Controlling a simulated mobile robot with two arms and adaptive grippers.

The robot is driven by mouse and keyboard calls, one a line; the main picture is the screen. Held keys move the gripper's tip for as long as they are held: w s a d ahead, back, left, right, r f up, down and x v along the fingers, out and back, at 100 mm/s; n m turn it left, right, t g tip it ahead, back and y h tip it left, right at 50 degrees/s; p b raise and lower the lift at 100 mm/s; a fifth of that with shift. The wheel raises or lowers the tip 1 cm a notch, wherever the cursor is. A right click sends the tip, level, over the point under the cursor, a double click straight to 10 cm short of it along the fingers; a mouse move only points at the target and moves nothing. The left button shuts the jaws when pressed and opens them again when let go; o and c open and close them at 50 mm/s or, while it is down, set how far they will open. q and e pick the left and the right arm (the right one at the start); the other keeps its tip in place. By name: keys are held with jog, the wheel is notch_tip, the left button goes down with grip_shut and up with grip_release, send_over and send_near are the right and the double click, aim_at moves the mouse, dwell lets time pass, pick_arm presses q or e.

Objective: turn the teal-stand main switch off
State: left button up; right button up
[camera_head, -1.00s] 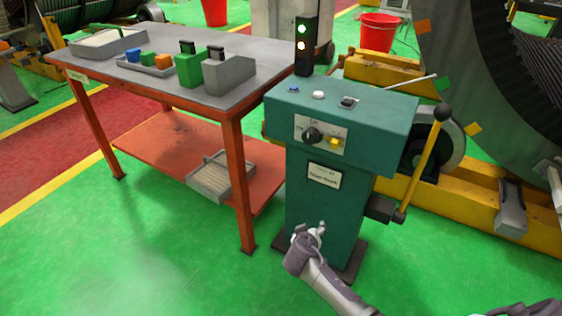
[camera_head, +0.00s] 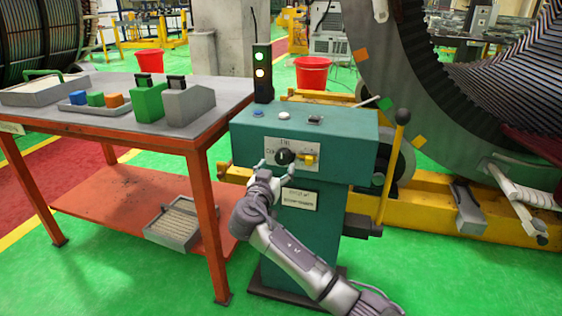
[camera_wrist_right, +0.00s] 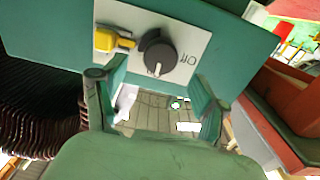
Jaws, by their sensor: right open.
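The teal stand (camera_head: 345,155) has a pale switch plate on its front. The main switch, a dark round knob (camera_head: 285,157), sits on this plate; the wrist view also shows the knob (camera_wrist_right: 158,56). In the wrist view its light pointer mark is at the lower edge, not turned toward the "Off" lettering at right. A yellow part (camera_head: 308,159) is mounted beside the knob. My right gripper (camera_head: 275,167) is open in front of the plate. In the wrist view its fingertips (camera_wrist_right: 158,78) stand either side of the knob in the picture; contact cannot be told. My left gripper is out of view.
The signal tower (camera_head: 262,73) on the stand shows green and pale yellow lights. A yellow-handled lever (camera_head: 393,170) is at the stand's right side. A red-framed table (camera_head: 105,135) with several blocks stands close at left. Green floor lies in front.

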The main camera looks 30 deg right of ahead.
aim_at(282, 159)
jog(key=x, duration=0.5)
jog(key=shift+w+d, duration=0.2)
jog(key=c, duration=1.2)
jog(key=shift+o, duration=0.2)
